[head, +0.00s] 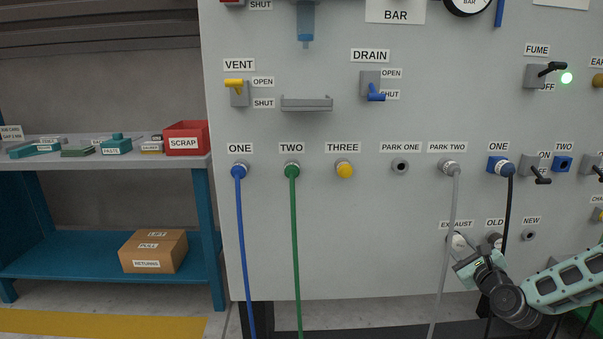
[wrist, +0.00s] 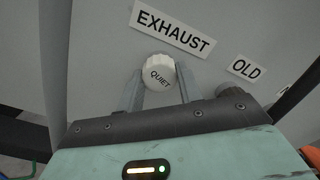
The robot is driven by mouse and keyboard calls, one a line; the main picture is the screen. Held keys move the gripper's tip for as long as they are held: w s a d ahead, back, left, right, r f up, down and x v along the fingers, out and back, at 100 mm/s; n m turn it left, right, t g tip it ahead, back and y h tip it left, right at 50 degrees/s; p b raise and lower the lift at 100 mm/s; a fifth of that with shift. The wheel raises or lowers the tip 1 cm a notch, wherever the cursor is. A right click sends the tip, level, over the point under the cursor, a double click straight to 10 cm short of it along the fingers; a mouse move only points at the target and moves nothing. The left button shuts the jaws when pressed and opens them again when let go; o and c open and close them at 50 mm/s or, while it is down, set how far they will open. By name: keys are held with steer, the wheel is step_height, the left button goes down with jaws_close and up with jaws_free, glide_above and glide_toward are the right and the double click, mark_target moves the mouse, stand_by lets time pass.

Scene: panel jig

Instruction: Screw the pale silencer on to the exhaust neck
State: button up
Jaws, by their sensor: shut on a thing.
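The pale silencer (wrist: 158,72), a whitish round cap marked QUIET, sits between the fingers of my gripper (wrist: 160,92) in the wrist view, just below the EXHAUST label (wrist: 173,29). My gripper is shut on it. In the head view my gripper (head: 461,252) is at the panel under the EXHAUST label, and the pale silencer (head: 458,241) shows partly there. The exhaust neck is hidden behind the silencer, so I cannot tell how far the silencer is on it.
A dark part (wrist: 232,97) stands under the OLD label, close right of my gripper. A grey hose (head: 448,230) hangs from PARK TWO past my gripper, and a black hose (head: 509,205) hangs to the right. The NEW port (head: 529,236) is farther right.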

steer(key=shift+w+r+m, duration=0.1)
steer(key=shift+r+m, duration=0.05)
steer(key=shift+m, duration=0.65)
steer(key=m, duration=0.3)
steer(key=shift+d+m, duration=0.1)
steer(key=shift+m, duration=1.4)
steer(key=shift+b, duration=0.3)
